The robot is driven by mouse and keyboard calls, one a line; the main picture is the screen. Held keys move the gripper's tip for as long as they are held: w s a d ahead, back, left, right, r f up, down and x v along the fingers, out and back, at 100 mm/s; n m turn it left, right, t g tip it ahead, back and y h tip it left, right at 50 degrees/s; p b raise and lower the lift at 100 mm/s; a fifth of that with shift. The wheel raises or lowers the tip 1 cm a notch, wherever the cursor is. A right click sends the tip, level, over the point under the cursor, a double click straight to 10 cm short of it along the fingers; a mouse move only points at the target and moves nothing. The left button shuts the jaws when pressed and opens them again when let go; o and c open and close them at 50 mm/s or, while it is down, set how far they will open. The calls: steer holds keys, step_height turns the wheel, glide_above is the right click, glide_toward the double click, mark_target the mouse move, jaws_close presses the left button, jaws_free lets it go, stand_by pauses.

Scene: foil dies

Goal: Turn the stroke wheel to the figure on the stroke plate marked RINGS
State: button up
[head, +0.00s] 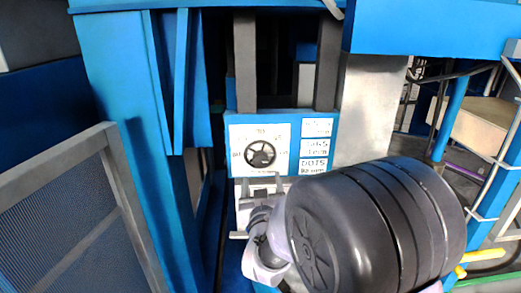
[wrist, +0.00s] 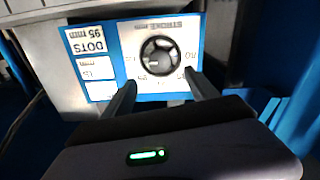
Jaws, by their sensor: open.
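The stroke wheel (head: 260,153) is a dark round handwheel with spokes on a white dial plate (head: 238,140) with figures around it. In the wrist view the wheel (wrist: 160,56) appears upside down, under the word STROKE. Which figure it points to is unclear. Three small white plates stand beside the dial; the bottom one (head: 313,166) reads DOTS 95 mm, also in the wrist view (wrist: 87,46). The other two are too blurred to read, so I cannot tell which is RINGS. My gripper (wrist: 163,88) is open and empty, its fingers apart, short of the wheel.
The blue panel with the dial sits between a blue post (head: 130,110) on the left and a grey metal block (head: 370,110) on the right. A mesh guard (head: 65,210) stands at the left. My own arm covers the lower right of the head view.

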mark_target(261, 162)
steer(key=w+p, duration=0.3)
steer(key=w, duration=0.7)
steer(key=shift+w+a+r+p, duration=0.1)
steer(key=shift+w+r+p, duration=0.1)
steer(key=shift+p, duration=0.15)
steer(key=shift+w+f, duration=0.2)
steer(key=shift+w, duration=0.4)
steer(key=c, duration=1.4)
steer(key=shift+o, duration=0.2)
